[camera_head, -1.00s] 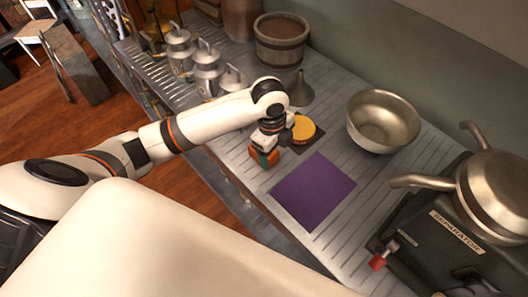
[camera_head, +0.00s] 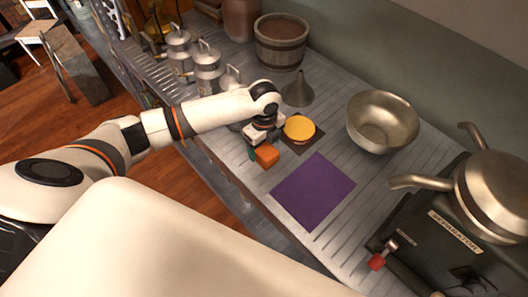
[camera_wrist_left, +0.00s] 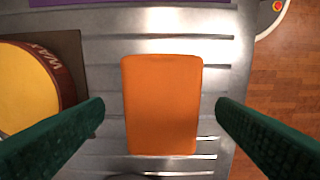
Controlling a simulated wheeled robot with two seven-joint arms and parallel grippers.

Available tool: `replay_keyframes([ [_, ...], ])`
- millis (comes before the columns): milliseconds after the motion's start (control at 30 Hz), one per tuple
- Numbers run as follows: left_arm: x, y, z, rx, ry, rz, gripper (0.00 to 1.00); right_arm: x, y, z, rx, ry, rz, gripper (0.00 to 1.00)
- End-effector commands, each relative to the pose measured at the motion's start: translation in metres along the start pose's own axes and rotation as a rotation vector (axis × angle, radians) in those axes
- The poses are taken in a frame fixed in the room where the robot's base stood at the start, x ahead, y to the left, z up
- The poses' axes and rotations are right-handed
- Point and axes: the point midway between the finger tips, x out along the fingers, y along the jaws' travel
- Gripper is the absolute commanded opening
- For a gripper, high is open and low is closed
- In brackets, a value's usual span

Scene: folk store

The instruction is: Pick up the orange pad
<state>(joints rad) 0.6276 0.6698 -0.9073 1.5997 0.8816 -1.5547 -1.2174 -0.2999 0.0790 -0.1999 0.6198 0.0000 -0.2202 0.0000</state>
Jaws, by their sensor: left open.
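The orange pad (camera_head: 267,155) is a small block with rounded corners on the ribbed metal counter, left of the purple mat. In the left wrist view the orange pad (camera_wrist_left: 161,85) lies between the two green fingers, with a gap on each side. My left gripper (camera_head: 259,150) is open, over and beside the pad, and partly hides it in the head view. The gripper also shows in the left wrist view (camera_wrist_left: 160,110). My right gripper is not in view.
A yellow-topped round thing (camera_head: 299,128) on a dark square mat (camera_head: 317,138) is close beside the gripper. The purple mat (camera_head: 314,191), funnel (camera_head: 298,91), metal bowl (camera_head: 383,122), milk cans (camera_head: 207,66) and separator (camera_head: 455,225) stand around. The counter's front edge is near the pad.

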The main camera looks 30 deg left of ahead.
Motion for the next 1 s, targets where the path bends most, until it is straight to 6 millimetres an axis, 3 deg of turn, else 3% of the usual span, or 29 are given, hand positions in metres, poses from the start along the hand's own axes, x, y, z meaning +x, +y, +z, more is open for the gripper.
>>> replay_keyframes([
  [200, 0.03, -0.002, 0.0, 0.001, 0.0, -0.002, 0.8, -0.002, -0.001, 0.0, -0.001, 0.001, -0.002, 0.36],
  [467, 0.034, -0.002, 0.0, 0.001, 0.0, -0.001, 0.8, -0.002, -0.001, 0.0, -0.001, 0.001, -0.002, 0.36],
  [500, 0.034, -0.002, 0.0, 0.001, 0.0, -0.001, 0.78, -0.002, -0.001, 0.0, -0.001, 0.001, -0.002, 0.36],
  [800, 0.033, -0.002, 0.0, 0.001, 0.0, 0.0, 0.32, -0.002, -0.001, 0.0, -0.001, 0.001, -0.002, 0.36],
  [1000, 0.033, -0.002, -0.001, 0.001, 0.0, 0.0, 0.32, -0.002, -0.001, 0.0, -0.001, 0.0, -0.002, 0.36],
])
